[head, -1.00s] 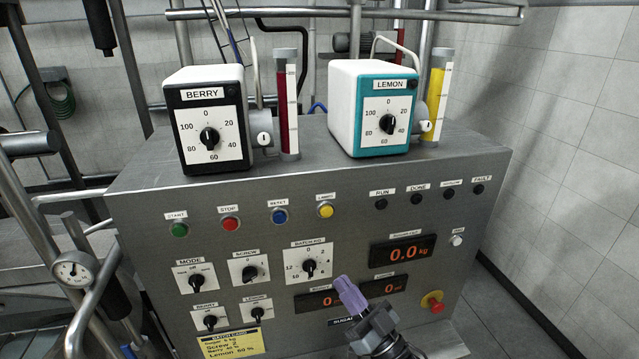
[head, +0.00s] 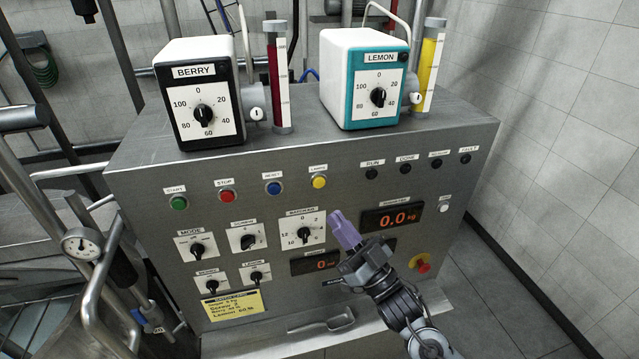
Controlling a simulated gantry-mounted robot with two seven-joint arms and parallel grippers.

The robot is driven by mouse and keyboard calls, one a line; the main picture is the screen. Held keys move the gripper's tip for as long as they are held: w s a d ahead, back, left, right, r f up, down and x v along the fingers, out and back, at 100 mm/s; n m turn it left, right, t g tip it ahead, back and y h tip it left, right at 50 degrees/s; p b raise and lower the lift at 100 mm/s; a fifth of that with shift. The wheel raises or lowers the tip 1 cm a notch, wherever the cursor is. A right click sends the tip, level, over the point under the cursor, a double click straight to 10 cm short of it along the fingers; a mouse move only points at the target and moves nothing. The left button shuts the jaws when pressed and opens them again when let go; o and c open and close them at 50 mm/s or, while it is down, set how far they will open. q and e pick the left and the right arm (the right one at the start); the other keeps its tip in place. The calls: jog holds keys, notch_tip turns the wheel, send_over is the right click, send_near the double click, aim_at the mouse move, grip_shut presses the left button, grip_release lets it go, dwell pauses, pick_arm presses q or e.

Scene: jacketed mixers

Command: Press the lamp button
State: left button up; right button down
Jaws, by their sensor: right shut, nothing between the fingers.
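The lamp button is the yellow button (head: 319,182) under a small label that appears to read LAMPS. It is at the right end of the row of coloured buttons on the steel panel. My right gripper (head: 338,218), with purple fingers, is shut and empty. In the picture its tips are below and a little right of the yellow button, beside the batch dial (head: 303,235), apart from the button. The gripper covers part of the lower displays. My left gripper is not in view.
Green (head: 179,203), red (head: 227,196) and blue (head: 274,188) buttons stand left of the yellow one. A red emergency knob (head: 423,266) is at lower right. BERRY (head: 199,92) and LEMON (head: 363,80) dosing boxes stand on top.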

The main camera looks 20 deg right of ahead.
aim_at(319, 183)
jog(key=shift+w+d+b, duration=0.15)
jog(key=shift+w+b, duration=0.6)
jog(key=shift+w, duration=1.35)
jog(key=shift+w+d+b, duration=0.15)
jog(key=shift+w+b, duration=0.55)
jog(key=shift+w, duration=1.4)
jog(key=shift+w, duration=0.2)
jog(key=shift+w, duration=0.25)
jog(key=shift+w+b, duration=0.4)
jog(key=shift+s, duration=0.1)
jog(key=shift+s+p, duration=0.35)
jog(key=shift+s, duration=0.4)
